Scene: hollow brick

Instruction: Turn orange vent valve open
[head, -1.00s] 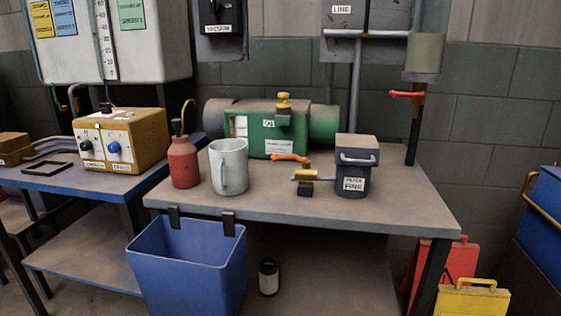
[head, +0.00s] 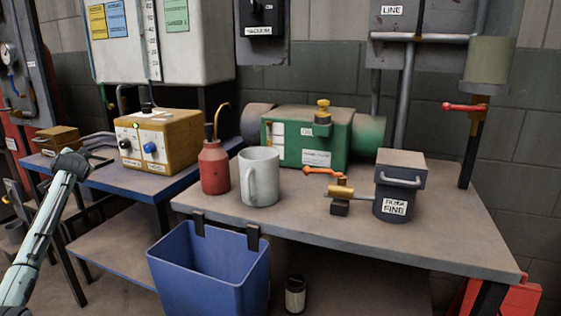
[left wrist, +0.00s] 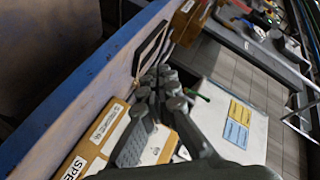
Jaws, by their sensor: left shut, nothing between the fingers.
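The orange valve handle (head: 322,171) is a small lever on the grey workbench, in front of the green tank (head: 325,140) and beside a brass fitting (head: 340,191). My left arm comes in at the left edge of the head view, far from the lever. My left gripper (left wrist: 165,82) shows in the left wrist view, with its fingers together and empty, in front of the tan control box (left wrist: 112,125) and the blue table edge. The lever does not show clearly in the left wrist view. My right gripper is not in view.
A grey mug (head: 260,178), a red oil can (head: 214,167) and a dark filter canister (head: 399,188) stand around the lever. A blue bin (head: 212,268) hangs on the bench front. A red lever (head: 463,107) is on the right post. The bench's front right is clear.

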